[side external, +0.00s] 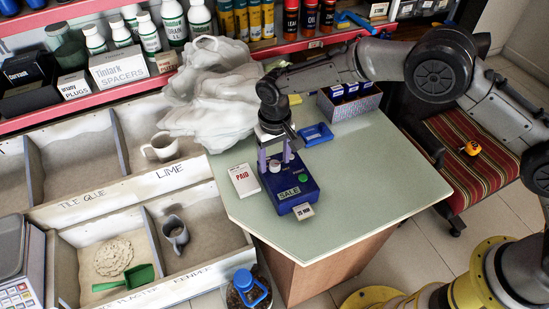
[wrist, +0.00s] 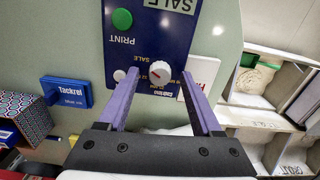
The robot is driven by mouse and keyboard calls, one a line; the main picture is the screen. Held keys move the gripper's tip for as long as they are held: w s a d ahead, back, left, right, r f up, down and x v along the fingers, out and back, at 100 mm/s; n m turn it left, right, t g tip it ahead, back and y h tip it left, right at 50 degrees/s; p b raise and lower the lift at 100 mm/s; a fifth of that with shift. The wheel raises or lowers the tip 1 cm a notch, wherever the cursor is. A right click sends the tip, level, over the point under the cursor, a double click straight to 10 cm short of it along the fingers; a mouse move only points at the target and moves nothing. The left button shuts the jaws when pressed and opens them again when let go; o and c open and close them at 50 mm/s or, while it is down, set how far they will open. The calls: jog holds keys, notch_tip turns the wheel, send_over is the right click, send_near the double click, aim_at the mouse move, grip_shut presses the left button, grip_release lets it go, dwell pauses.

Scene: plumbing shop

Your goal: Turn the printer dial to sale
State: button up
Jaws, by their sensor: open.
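The printer (side external: 287,187) is a blue box with a SALE label and a green PRINT button (side external: 303,178), standing on the green-topped counter. In the side view my gripper (side external: 275,160) points down over the printer's back part. A paper slip (side external: 303,211) sticks out at the printer's front.
A PAID card (side external: 243,180) lies left of the printer and a blue Tackrei pad (side external: 315,135) lies behind it to the right. A crumpled white bag (side external: 212,95) and a box (side external: 350,100) stand at the back. The counter's right side (side external: 390,180) is clear.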

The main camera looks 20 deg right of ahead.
aim_at(275, 163)
notch_tip(275, 163, up, 14)
jog(key=shift+f, duration=0.2)
dwell(0.5)
